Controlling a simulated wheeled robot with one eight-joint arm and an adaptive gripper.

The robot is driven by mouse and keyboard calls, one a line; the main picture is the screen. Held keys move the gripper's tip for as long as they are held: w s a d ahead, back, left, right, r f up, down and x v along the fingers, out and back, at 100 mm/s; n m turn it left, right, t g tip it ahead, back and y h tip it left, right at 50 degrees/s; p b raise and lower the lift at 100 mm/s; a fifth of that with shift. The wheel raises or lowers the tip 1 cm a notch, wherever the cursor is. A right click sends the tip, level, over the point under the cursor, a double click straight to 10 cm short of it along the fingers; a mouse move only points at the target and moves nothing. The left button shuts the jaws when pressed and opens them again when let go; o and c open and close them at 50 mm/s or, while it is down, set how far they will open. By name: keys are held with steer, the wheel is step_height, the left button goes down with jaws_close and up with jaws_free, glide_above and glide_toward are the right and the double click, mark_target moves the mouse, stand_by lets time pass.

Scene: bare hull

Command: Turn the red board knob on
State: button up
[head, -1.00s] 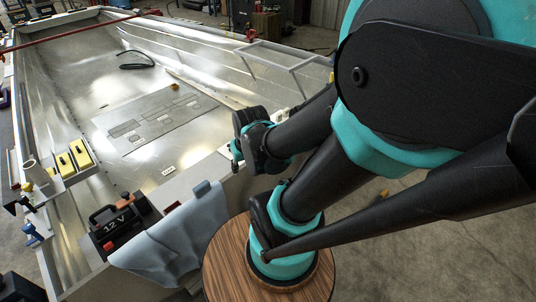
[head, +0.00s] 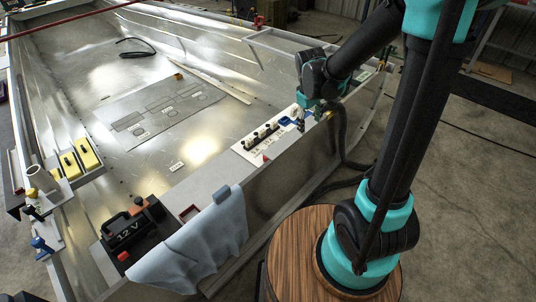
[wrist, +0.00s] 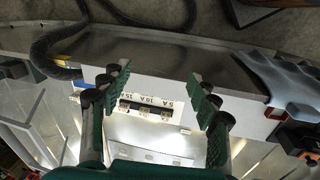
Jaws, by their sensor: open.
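A white board (head: 243,149) with a row of black parts lies at the hull's near end; its labelled face (wrist: 146,100) shows between my fingers in the wrist view. A small red piece (head: 266,158) stands at the board's near edge; it is too small to tell its setting, and I cannot make it out in the wrist view. My gripper (head: 301,124) is above the right end of the board, near a blue part. In the wrist view my gripper (wrist: 158,80) is open, with nothing between the fingers.
A reddish square frame (head: 189,212) lies near the cloth. A dark hose (head: 340,135) runs by the board's right end. A round wooden top (head: 290,255) is in front.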

steer(key=w+a+f+n+h, duration=0.1)
steer(key=w+a+f+n, duration=0.25)
steer(key=a, duration=0.45)
steer(key=w+a+f+n+g+h, duration=0.1)
steer(key=w+a+f+n, duration=0.2)
steer(key=a+f, duration=0.3)
steer(key=w+a+f+n+h, duration=0.1)
steer(key=w+a+f+n, duration=0.25)
steer(key=a, duration=0.55)
steer(key=x, duration=1.6)
steer(key=shift+s+d+f, duration=0.25)
steer(key=shift+s, duration=0.05)
steer(key=c, duration=1.2)
steer(key=shift+o, duration=0.2)
